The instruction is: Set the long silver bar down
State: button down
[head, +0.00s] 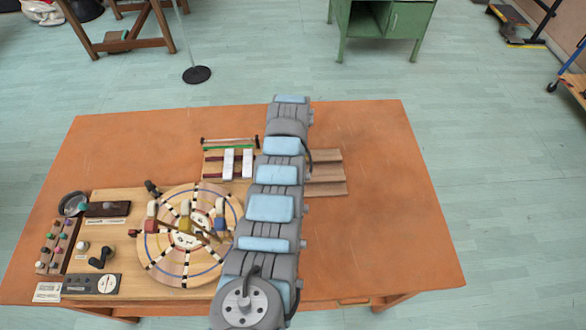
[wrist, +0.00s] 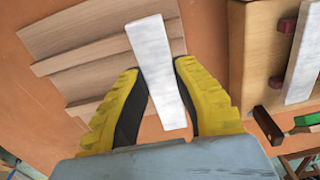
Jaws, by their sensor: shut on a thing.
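My gripper (wrist: 157,67) has yellow fingers with dark pads, shut on a long silver bar (wrist: 152,38) in the wrist view. One end of the bar sticks out beyond the fingertips, over the stepped wooden rack (wrist: 95,52); the other end reaches back between the fingers. I cannot tell whether the bar touches the rack. In the head view the rack (head: 327,173) is partly covered by my arm, which also hides my gripper and the held bar.
A wooden frame (wrist: 254,70) with red supports and another silver bar (wrist: 303,58) stands right of my gripper. In the head view, a spoked wooden wheel (head: 170,262) and small gadgets fill the table's left. The orange table (head: 390,220) is clear at right.

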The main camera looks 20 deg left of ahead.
jog(key=shift+f, duration=0.1)
jog(key=shift+w+f+b, duration=0.1)
jog(key=shift+f+b, duration=0.5)
jog(key=shift+f, duration=1)
jog(key=shift+f, duration=0.2)
jog(key=c, duration=1)
grip_release()
jog(key=shift+o, duration=0.2)
jog(key=shift+r, duration=0.1)
